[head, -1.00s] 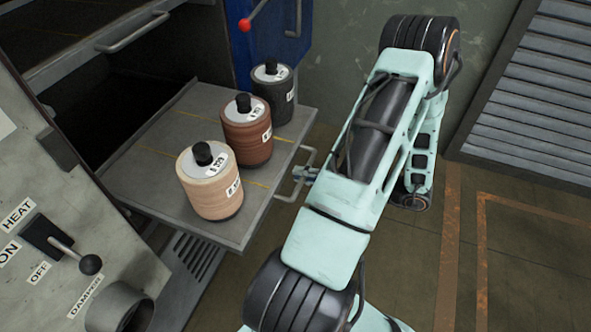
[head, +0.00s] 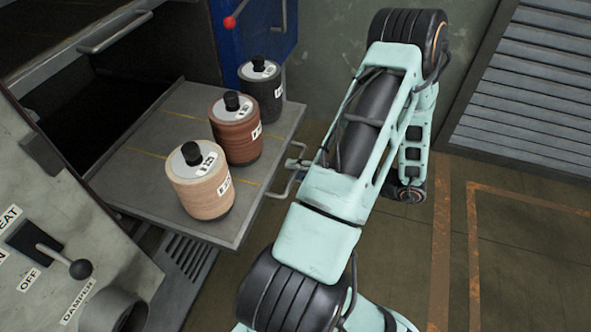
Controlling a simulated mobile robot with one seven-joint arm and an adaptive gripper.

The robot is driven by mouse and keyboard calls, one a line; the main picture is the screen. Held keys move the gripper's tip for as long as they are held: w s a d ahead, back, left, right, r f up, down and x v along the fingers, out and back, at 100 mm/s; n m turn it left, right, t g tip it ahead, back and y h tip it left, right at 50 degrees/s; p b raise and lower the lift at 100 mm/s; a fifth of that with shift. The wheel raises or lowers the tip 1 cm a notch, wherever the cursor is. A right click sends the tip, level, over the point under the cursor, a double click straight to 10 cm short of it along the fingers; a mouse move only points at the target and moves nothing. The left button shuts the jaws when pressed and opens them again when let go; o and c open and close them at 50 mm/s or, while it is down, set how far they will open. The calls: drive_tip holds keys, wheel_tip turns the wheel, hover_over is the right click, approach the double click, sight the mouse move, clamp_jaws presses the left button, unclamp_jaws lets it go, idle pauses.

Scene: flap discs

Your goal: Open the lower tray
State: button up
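The lower tray (head: 150,187) is a flat grey metal shelf, pulled well out of the dark oven opening. Its bar handle (head: 279,188) is on its right-hand front edge. Three stacks of discs stand upright on it: tan (head: 205,195), reddish brown (head: 238,143) and dark grey (head: 264,100), each with a black knob and label. My gripper (head: 297,166) is at the handle, mostly hidden behind my pale green arm. I cannot tell whether its fingers are closed around the handle.
An upper tray handle (head: 115,32) is at the top left. The control panel with a lever (head: 80,268) stands at the lower left. A blue cabinet (head: 262,35) is behind the tray, with a louvred panel (head: 530,90) at right. The floor at right is clear.

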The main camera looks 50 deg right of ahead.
drive_tip(key=v, duration=1.1)
